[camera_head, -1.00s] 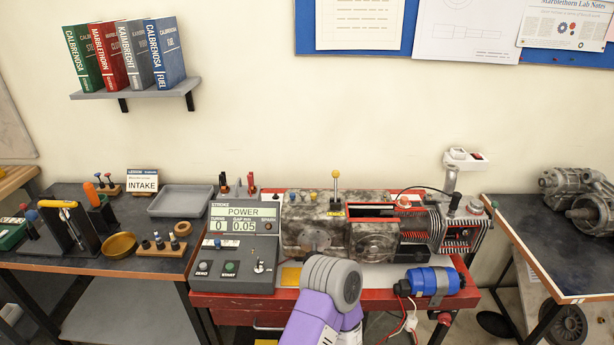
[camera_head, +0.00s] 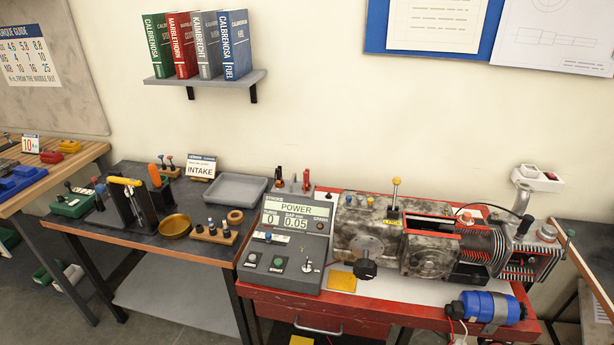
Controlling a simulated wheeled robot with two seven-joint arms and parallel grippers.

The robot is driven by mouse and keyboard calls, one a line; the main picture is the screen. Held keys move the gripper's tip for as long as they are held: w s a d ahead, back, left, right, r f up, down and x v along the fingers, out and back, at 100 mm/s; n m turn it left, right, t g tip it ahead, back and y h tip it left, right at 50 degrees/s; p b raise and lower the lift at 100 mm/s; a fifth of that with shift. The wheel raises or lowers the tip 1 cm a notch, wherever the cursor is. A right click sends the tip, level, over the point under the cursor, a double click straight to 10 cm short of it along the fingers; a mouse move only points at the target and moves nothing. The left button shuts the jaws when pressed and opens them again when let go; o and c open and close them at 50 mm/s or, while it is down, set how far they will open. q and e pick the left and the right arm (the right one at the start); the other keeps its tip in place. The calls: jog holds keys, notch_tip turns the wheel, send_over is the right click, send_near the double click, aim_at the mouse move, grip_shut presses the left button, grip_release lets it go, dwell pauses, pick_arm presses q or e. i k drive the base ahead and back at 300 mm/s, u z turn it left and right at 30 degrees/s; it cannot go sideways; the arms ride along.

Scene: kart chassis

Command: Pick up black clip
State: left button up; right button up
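A small dark upright piece (camera_head: 278,174), which looks like the black clip, stands behind the display console at the back edge of the red bench. A similar red piece (camera_head: 306,181) stands to its right, with a small grey pointed piece between them. They are too small to show jaws or detail. Neither of my grippers is in view.
The console (camera_head: 288,243) reading POWER stands in front of the clips. The engine block (camera_head: 366,224) is to the right, with a blue cylinder (camera_head: 490,307) in front. A grey tray (camera_head: 236,188) and wooden peg block (camera_head: 213,235) lie left.

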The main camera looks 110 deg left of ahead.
aim_at(278, 171)
jog(key=k, duration=1.65)
jog(key=u, duration=1.05)
